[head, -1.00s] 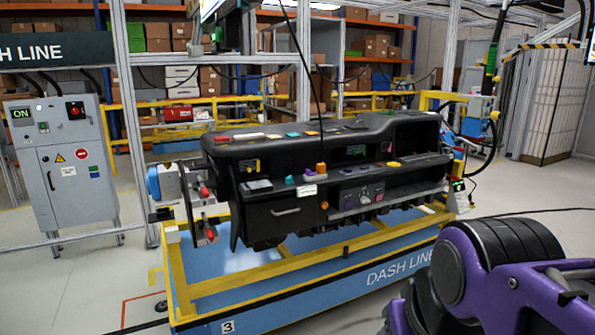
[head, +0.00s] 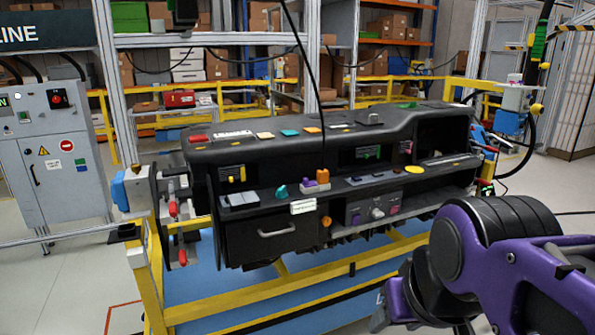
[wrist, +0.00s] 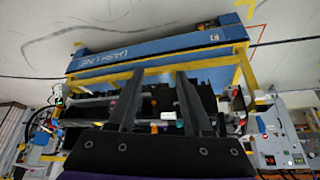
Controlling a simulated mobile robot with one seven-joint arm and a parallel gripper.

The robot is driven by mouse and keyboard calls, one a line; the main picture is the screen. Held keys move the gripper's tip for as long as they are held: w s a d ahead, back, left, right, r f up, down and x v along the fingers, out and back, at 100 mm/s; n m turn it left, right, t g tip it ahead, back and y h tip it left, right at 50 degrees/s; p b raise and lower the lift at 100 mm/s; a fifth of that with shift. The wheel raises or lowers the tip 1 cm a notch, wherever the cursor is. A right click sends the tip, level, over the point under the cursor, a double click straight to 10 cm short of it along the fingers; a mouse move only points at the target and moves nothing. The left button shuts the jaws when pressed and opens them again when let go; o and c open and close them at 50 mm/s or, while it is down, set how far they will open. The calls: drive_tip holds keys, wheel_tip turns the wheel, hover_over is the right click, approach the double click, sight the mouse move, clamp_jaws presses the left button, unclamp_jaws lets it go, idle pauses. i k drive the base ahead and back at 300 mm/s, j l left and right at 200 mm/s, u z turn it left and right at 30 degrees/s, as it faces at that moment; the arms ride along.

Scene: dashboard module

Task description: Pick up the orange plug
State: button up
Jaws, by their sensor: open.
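An orange plug-like piece (head: 322,175) stands upright on the front ledge of the black dashboard module (head: 245,157), just above a purple and white block (head: 316,187). A second, rounder orange part (head: 326,221) sits lower on the dashboard's front face; I cannot tell its kind. My gripper (wrist: 158,72) is open and empty in the wrist view, its two dark fingers apart in front of the dashboard, which appears upside down. The plug is too small to make out surely there. In the head view my purple arm is at the lower right, apart from the plug; the gripper is not visible.
The dashboard rests on a yellow frame (head: 265,299) over a blue base. A black cable (head: 318,85) hangs in front of the dashboard near the plug. A teal knob (head: 281,191) and a white label (head: 303,206) are close by. A grey cabinet (head: 60,165) stands at left.

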sight(322, 175)
drive_tip(key=i+l, duration=0.25)
drive_tip(key=i, duration=0.25)
drive_tip(key=i+l+u, duration=0.1)
drive_tip(key=i, duration=0.4)
drive_tip(key=l, duration=0.1)
